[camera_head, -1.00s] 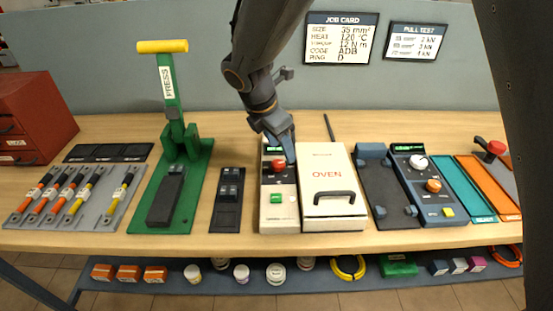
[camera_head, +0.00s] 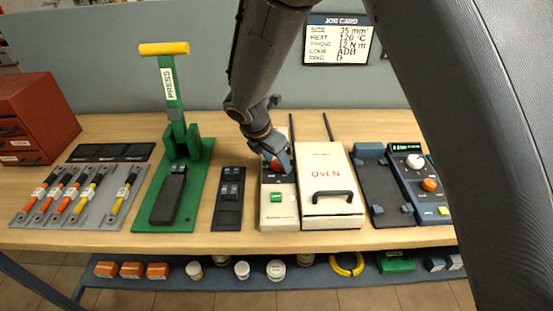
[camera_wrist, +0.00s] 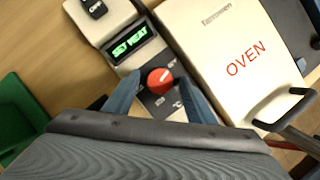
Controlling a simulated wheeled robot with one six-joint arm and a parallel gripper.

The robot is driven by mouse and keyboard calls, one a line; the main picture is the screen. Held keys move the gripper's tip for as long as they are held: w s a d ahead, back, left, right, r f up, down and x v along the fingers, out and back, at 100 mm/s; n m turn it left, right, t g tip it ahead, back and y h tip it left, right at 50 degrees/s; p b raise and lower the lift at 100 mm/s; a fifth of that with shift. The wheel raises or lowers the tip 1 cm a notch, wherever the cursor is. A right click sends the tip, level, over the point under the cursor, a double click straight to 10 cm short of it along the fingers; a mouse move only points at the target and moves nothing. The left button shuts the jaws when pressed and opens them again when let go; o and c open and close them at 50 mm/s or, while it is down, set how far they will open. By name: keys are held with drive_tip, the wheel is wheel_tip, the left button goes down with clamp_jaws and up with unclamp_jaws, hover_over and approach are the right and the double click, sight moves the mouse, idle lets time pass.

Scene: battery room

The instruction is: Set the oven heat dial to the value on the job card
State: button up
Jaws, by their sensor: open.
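The job card (camera_head: 336,42) on the back wall reads HEAT 120 °C. The white oven (camera_head: 327,205) has a dark handle and stands right of its control panel (camera_head: 278,222). The red heat dial (camera_wrist: 160,80) with a white pointer mark sits on that panel in the wrist view. The green display (camera_wrist: 131,41) above it reads SET HEAT. My gripper (camera_wrist: 157,98) is open, with one blue finger on each side of the dial. I cannot tell whether the fingers touch it. In the head view my gripper (camera_head: 277,163) hides most of the dial.
A green button (camera_head: 276,197) is low on the oven panel. The green press (camera_head: 178,185) with a yellow handle and a dark switch block (camera_head: 228,200) stand to the left. A second control box (camera_head: 421,187) stands to the right. My arm covers the right side.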

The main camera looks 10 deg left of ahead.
drive_tip(key=c, duration=1)
drive_tip(key=shift+c, duration=0.2)
drive_tip(key=shift+m, duration=0.3)
